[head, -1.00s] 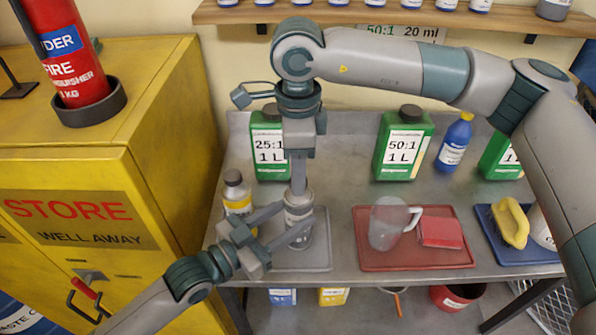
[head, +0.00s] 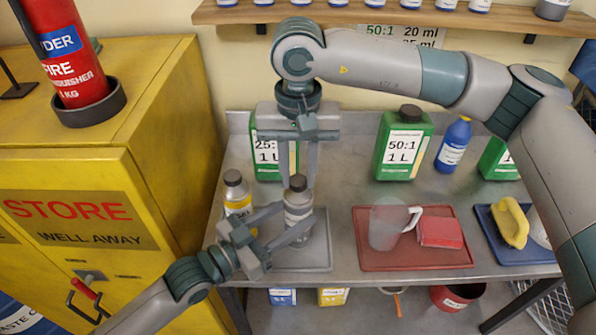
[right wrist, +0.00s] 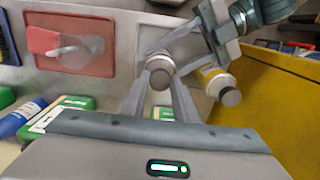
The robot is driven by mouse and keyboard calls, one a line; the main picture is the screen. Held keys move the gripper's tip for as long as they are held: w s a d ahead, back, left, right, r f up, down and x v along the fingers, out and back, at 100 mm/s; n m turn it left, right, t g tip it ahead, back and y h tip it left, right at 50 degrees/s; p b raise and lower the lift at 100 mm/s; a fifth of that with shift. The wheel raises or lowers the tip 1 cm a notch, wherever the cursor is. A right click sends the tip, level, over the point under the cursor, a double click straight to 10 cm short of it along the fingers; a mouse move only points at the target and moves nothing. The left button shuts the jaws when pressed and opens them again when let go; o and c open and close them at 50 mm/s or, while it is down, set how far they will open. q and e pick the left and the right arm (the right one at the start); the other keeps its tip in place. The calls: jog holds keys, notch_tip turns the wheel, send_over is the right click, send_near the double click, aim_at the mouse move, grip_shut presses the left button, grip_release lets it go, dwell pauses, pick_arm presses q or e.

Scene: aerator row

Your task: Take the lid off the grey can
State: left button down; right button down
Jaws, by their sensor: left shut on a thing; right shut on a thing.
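The grey can (head: 297,208) stands upright on the grey tray (head: 318,262), a pale label on its body. Its dark grey lid (head: 298,182) is on top, with no gap visible below it. My left gripper (head: 300,222) is shut around the can's body from the lower left. My right gripper (head: 299,178) points down from above and is shut on the lid, one finger on each side. The right wrist view shows the lid (right wrist: 160,80) between the two fingers.
A yellow-labelled bottle (head: 237,193) stands close left of the can. A green 25:1 jug (head: 268,165) is behind it. A red tray (head: 375,255) with a clear jug (head: 386,225) lies to the right. The yellow cabinet (head: 170,110) bounds the left side.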

aim_at(298, 180)
jog(key=n, duration=0.4)
jog(key=shift+n, duration=0.3)
jog(key=n, duration=0.4)
jog(key=shift+w, duration=0.1)
jog(key=shift+r, duration=0.4)
jog(key=shift+r, duration=0.7)
jog(key=shift+r, duration=2)
